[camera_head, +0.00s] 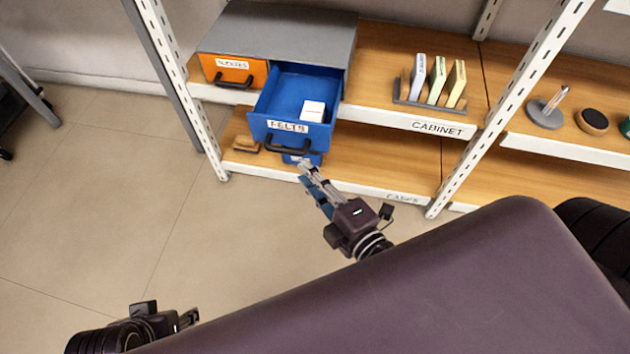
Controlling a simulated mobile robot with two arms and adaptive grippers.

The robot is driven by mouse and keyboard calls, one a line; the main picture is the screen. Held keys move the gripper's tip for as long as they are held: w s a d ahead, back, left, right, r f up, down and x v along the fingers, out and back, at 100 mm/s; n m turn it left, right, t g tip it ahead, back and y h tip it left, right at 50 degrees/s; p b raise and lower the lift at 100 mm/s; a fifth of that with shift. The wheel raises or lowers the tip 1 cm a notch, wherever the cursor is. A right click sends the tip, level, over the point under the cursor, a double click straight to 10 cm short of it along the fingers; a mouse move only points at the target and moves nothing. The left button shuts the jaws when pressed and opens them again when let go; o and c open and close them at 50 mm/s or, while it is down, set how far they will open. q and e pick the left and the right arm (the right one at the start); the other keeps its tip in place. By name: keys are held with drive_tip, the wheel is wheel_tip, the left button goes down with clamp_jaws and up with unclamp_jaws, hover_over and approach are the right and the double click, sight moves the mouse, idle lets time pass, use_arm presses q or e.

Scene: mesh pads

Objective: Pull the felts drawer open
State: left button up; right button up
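The felts drawer (296,93) is blue, labelled FELTS, and stands pulled out from the grey-topped cabinet (285,35) on the shelf. A small white block (313,111) lies inside it. Its dark bar handle (288,147) is on the front face. My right gripper (304,172) is just below and right of the handle, pointing toward it, and looks apart from it. Its fingers look parted, with nothing seen between them. My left gripper (192,318) is low at the left, far from the drawer, with its fingertips too small to judge.
An orange drawer (233,71) beside it is shut. A rack (428,106) of upright pads stands on the shelf at right. A white shelf post (515,100) rises right of the rack. A wooden brush-like item (246,143) lies on the lower shelf. Floor at left is clear.

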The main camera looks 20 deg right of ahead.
drive_tip(key=shift+v, duration=1.05)
